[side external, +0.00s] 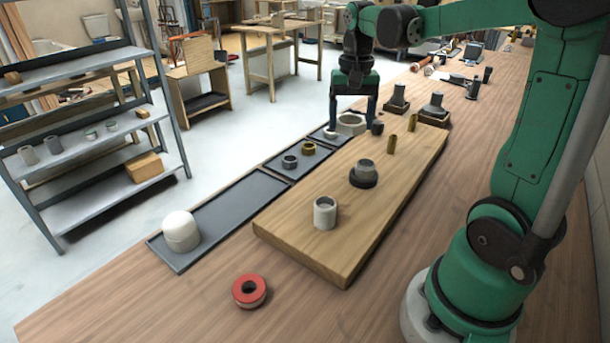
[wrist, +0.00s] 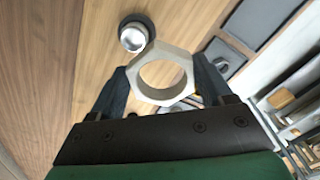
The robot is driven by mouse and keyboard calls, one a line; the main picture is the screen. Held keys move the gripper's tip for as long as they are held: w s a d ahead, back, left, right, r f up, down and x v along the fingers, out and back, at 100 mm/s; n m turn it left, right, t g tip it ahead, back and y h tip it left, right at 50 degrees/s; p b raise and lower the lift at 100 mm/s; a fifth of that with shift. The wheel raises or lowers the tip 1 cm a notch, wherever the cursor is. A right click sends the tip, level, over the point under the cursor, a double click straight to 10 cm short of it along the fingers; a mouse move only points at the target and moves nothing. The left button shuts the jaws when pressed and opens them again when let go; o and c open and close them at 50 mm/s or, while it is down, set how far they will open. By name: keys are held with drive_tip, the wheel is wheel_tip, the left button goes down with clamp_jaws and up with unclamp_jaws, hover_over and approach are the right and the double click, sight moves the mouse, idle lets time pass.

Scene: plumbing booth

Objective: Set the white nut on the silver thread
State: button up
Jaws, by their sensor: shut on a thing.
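The white nut (side external: 350,118) is a large pale hexagonal ring. My gripper (side external: 353,124) is shut on it, with one finger on each side, above the far end of the work area. In the wrist view, the nut (wrist: 160,51) sits between the two fingertips of my gripper (wrist: 161,73), its hole open to view. The silver thread (side external: 365,166) is a short upright grey stub with a dark collar, standing on the wooden board. It shows in the wrist view (wrist: 132,38) just above and left of the nut, apart from the hole.
The wooden board (side external: 290,228) also carries a pale pipe fitting (side external: 325,212) and brass pieces (side external: 391,144). Dark trays (side external: 225,208) along the bench edge hold a white cap (side external: 180,231) and small nuts (side external: 309,148). A red ring (side external: 249,290) lies in front.

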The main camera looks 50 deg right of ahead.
sight(366, 165)
drive_tip(key=shift+m, duration=0.8)
drive_tip(key=s, duration=0.1)
drive_tip(key=s+d+f, duration=0.1)
drive_tip(key=s, duration=0.1)
drive_tip(key=shift+s+d+f, duration=0.2)
drive_tip(key=shift+s+f, duration=0.05)
drive_tip(key=shift+s, duration=0.05)
drive_tip(key=shift+f, duration=3.4)
drive_tip(key=m, duration=0.5)
drive_tip(key=shift+f+m, duration=0.15)
drive_tip(key=shift+m, duration=0.15)
drive_tip(key=o, duration=1.2)
drive_tip(key=shift+r, duration=2.5)
